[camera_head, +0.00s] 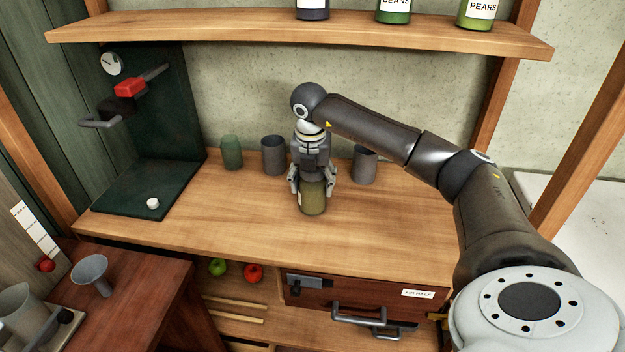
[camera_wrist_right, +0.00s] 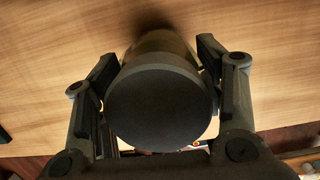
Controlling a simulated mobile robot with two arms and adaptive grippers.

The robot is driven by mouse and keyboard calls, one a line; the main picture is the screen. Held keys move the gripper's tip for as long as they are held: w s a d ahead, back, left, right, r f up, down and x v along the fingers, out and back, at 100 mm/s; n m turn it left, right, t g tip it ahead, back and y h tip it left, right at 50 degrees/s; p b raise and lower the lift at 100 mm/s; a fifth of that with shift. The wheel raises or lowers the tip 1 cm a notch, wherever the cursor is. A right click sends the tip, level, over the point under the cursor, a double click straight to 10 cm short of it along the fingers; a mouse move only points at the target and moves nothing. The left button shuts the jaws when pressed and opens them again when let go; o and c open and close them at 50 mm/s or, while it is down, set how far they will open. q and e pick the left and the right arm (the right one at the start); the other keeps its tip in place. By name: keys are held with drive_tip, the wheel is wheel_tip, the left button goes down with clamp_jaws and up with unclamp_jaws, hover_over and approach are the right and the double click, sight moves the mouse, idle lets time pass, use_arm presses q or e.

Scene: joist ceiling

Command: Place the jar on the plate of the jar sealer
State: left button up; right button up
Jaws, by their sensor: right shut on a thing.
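The jar (camera_head: 313,199) is olive green and upright at the middle of the wooden counter. My right gripper (camera_head: 313,187) is shut around its sides from above. In the right wrist view the jar's dark round lid (camera_wrist_right: 160,108) sits between the two fingers. I cannot tell whether its base touches the counter. The jar sealer stands at the left, with a dark green plate (camera_head: 125,213) on the counter, a tall back panel, a gauge (camera_head: 111,64), and a red and black lever part (camera_head: 128,88). A small white knob (camera_head: 153,203) is on the plate. My left gripper is not in view.
A green glass (camera_head: 231,152) and two grey cups (camera_head: 274,155) (camera_head: 364,165) stand behind the jar. A shelf (camera_head: 300,31) with jars is above. The counter between jar and plate is clear. A drawer (camera_head: 360,295) lies below.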

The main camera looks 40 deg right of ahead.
drive_tip(key=shift+f, duration=0.15)
drive_tip(key=o, duration=1.3)
